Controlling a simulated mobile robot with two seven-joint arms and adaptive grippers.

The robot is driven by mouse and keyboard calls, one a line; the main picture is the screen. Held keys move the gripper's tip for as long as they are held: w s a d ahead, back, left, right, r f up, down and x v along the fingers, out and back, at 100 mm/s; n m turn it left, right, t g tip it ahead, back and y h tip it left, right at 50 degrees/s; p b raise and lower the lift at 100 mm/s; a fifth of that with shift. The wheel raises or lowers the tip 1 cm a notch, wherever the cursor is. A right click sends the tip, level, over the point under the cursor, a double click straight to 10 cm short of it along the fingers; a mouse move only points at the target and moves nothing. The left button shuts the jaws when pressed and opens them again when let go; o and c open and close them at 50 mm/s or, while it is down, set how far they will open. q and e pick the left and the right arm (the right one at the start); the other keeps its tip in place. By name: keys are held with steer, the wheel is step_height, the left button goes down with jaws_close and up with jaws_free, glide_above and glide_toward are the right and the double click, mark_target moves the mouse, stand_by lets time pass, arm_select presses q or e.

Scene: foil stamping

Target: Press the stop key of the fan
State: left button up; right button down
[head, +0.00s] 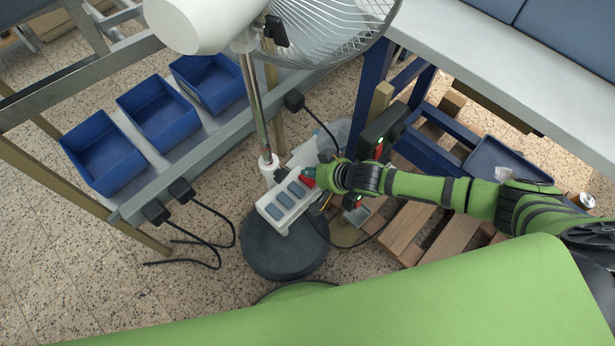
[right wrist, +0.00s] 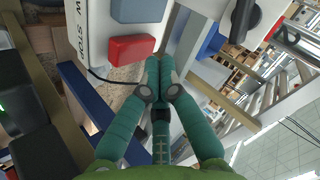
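The fan's white key box (head: 262,207) is on its post above a round dark base (head: 262,252). Several grey-blue keys (head: 285,200) run along the box, with the red stop key (head: 308,176) at the end beside my right gripper (head: 321,173). In the right wrist view, the red key (right wrist: 130,49) shows beside the "STOP" lettering, with a blue-grey key (right wrist: 138,10) above it. My right gripper (right wrist: 160,62) is shut and empty, its fingertips together close to the red key's lower right corner. Whether they touch it I cannot tell. My left gripper is not in view.
The fan's wire cage (head: 335,30) and white motor housing (head: 200,22) are above. Blue bins (head: 103,150) stand on a shelf at left. A workbench (head: 500,50) is at right, with wooden pallets (head: 405,228) below. Black cables (head: 205,240) lie on the floor.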

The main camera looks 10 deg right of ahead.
mark_target(311, 180)
steer(key=shift+f, duration=0.1)
stand_by(0.7)
steer(key=shift+f, duration=0.3)
steer(key=shift+f+b, duration=0.45)
stand_by(0.5)
stand_by(0.4)
steer(key=shift+r+p, duration=0.9)
steer(key=shift+p, duration=0.1)
step_height(311, 180, up, 5)
steer(key=p, duration=0.5)
